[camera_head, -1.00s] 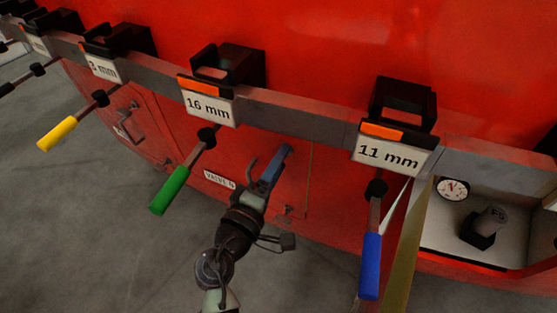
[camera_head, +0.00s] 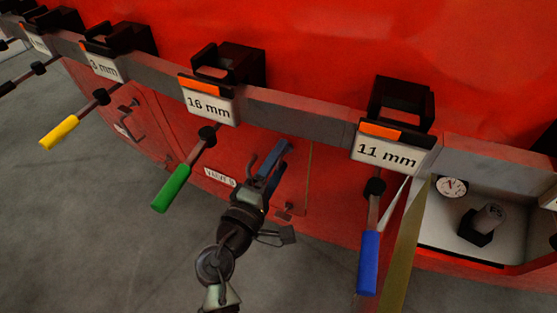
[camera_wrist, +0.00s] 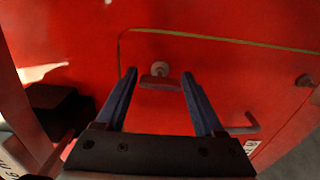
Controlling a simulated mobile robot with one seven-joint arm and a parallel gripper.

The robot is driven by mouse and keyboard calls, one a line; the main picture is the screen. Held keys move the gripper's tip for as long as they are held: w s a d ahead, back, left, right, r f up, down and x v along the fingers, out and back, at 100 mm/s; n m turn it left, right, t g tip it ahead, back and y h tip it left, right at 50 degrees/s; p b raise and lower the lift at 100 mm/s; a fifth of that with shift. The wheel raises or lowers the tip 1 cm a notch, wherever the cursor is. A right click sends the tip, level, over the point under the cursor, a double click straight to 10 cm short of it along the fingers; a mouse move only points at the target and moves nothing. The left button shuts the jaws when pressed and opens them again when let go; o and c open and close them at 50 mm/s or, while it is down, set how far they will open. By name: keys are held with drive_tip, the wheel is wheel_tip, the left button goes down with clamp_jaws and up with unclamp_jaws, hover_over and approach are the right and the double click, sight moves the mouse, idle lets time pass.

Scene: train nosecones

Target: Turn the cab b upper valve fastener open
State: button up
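The red valve door (camera_head: 232,200) has a label (camera_head: 219,176) reading VALVE; the letter after it is unclear. In the wrist view a fastener with a small grey crossbar (camera_wrist: 160,80) sits on the red panel near the door's edge seam. My gripper (camera_wrist: 160,73) is open, and its two blue fingers appear on either side of this fastener, with a gap at each side. I cannot tell how deep the fingertips reach. In the head view my gripper (camera_head: 280,150) is in front of the door, and this fastener is hidden. Another fastener (camera_head: 284,211) shows lower on the door.
A grey rail with black tool holders (camera_head: 228,65) crosses above the door. Green (camera_head: 171,188) and blue (camera_head: 369,262) handled tools hang on either side of my arm. An L-shaped handle (camera_wrist: 245,126) is right of the fingers. A gauge recess (camera_head: 453,188) is at right.

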drive_tip(key=shift+o, duration=1.1)
drive_tip(key=shift+s, duration=0.1)
drive_tip(key=b+v, duration=0.1)
drive_tip(key=v, duration=1.1)
drive_tip(key=shift+s+a+b, duration=0.25)
drive_tip(key=shift+s+b, duration=0.1)
